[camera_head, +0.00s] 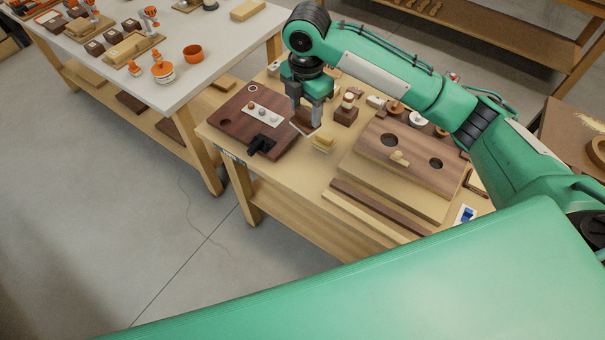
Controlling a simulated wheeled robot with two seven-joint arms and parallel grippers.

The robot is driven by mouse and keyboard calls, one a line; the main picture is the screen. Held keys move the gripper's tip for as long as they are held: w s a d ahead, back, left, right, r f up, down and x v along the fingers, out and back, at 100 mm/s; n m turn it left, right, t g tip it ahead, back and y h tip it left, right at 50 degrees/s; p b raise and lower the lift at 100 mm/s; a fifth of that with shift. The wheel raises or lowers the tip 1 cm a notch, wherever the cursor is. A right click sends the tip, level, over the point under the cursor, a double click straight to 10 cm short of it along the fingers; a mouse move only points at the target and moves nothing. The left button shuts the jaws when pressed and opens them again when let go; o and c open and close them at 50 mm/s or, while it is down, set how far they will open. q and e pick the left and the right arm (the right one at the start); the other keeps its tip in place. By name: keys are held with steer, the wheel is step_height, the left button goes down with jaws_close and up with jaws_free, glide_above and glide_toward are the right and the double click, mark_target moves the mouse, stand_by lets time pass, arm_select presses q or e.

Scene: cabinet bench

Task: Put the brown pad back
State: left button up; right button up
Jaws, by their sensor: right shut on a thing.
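My right gripper (307,112) points down over the bench, between the dark brown board and the two-holed wooden panel. It is shut on the brown pad (305,122), a small dark brown block with a pale lower edge. The pad is at the right edge of the dark brown board (228,121); I cannot tell whether it touches the board or hangs just above it. The fingers hide part of the pad. My left gripper is out of view.
A yellow block (324,140) lies close to the pad's right. A brown block with a pale knob (346,112) stands behind it. The wooden panel (387,142) fills the bench's right part. A black fixture (261,144) and white strip (262,114) sit on the dark board.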

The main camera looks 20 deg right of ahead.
steer(key=shift+w+a+f+n, duration=0.15)
steer(key=shift+w+n, duration=0.1)
steer(key=shift+n, duration=0.35)
steer(key=shift+w+a+f+n, duration=0.1)
steer(key=shift+w+n, duration=0.15)
steer(key=shift+n, duration=0.35)
steer(key=shift+f, duration=0.35)
steer(key=shift+f+p, duration=1.15)
steer(key=shift+f, duration=8.35)
steer(key=shift+f, duration=0.15)
steer(key=o, duration=0.9)
step_height(320, 180, up, 12)
steer(key=shift+r+b, duration=0.2)
steer(key=shift+b, duration=0.95)
